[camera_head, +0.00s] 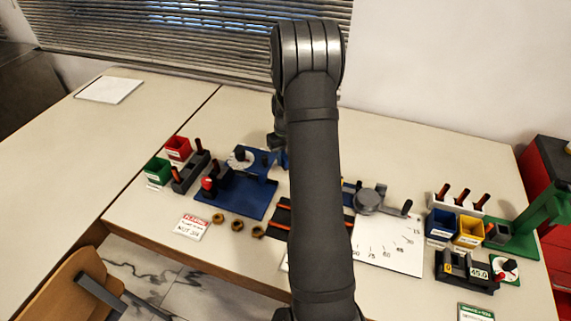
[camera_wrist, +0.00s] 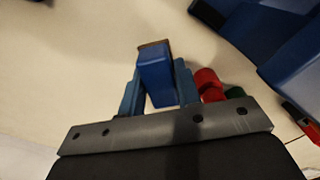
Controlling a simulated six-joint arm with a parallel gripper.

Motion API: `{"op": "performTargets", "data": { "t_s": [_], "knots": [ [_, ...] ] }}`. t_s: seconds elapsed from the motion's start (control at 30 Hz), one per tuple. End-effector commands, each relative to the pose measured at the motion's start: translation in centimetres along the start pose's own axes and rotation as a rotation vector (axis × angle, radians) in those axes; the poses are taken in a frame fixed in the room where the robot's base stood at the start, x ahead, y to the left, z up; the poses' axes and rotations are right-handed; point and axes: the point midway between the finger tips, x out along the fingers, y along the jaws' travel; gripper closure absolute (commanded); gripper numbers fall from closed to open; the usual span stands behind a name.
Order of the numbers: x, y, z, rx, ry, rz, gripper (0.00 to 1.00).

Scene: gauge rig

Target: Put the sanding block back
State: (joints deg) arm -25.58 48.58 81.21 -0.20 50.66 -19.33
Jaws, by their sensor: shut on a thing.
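The sanding block (camera_wrist: 155,79), blue with a thin brown edge at its far end, is between the two blue fingers of my gripper (camera_wrist: 159,88) in the wrist view. My gripper is shut on it. Pale tabletop shows past the block, but I cannot tell how high it is held. In the head view my arm hides most of the gripper and the block. The block's place on the table cannot be made out.
A blue fixture (camera_head: 240,195) stands left of my arm, with red (camera_head: 178,148) and green (camera_head: 158,171) bins farther left. Brass nuts (camera_head: 237,225) lie at the front. A white dial board (camera_head: 390,245), blue (camera_head: 440,224) and yellow (camera_head: 469,231) bins and a green stand (camera_head: 520,238) are right.

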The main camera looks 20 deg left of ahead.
Motion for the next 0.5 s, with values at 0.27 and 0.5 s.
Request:
{"op": "performTargets", "data": {
  "t_s": [0.27,0.5],
  "knots": [
    [3.4,0.0,0.1,0.000,-0.001,-0.001,0.94],
    [3.4,0.0,0.1,0.000,-0.001,0.000,0.94]
  ]
}}
